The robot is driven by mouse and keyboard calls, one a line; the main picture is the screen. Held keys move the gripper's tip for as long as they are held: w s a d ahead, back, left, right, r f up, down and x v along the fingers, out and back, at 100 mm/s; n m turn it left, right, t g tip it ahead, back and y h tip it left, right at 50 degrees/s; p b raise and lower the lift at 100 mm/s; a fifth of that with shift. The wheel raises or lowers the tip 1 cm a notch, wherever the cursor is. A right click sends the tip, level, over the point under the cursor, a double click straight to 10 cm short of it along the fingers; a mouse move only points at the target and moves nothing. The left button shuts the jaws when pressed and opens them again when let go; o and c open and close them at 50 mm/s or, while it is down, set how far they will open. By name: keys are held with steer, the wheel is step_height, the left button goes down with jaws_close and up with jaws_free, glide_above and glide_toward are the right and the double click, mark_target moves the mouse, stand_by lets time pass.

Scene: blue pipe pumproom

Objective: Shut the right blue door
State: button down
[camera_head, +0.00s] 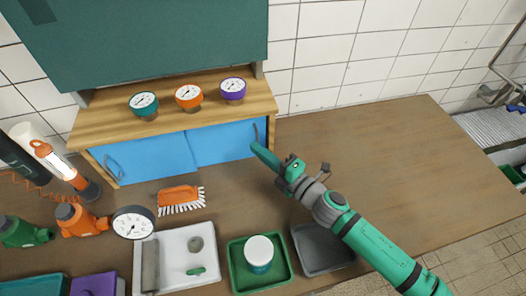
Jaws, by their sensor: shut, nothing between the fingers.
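The right blue door (218,145) is a flat panel in the right half of the low wooden cabinet's front. It has a curved handle (257,132) near its right end. The left blue door (145,158) is beside it, with its handle (114,168) at its left end. The two panels meet or overlap near the middle, and no wide opening shows. My gripper (256,148) is shut and empty, just in front of the right door's right end, below the handle. I cannot tell whether it touches the door.
Three gauges (188,95) stand on the cabinet top (120,127). An orange brush (178,196) lies in front of the doors. A white tray (208,260), a green tray (240,279) and a grey tray (318,258) line the front. The bench (400,150) is clear at right.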

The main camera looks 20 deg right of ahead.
steer(key=shift+d, duration=0.55)
steer(key=a, duration=0.4)
steer(key=v, duration=1)
steer(key=shift+s+a, duration=0.3)
steer(key=shift+a, duration=0.05)
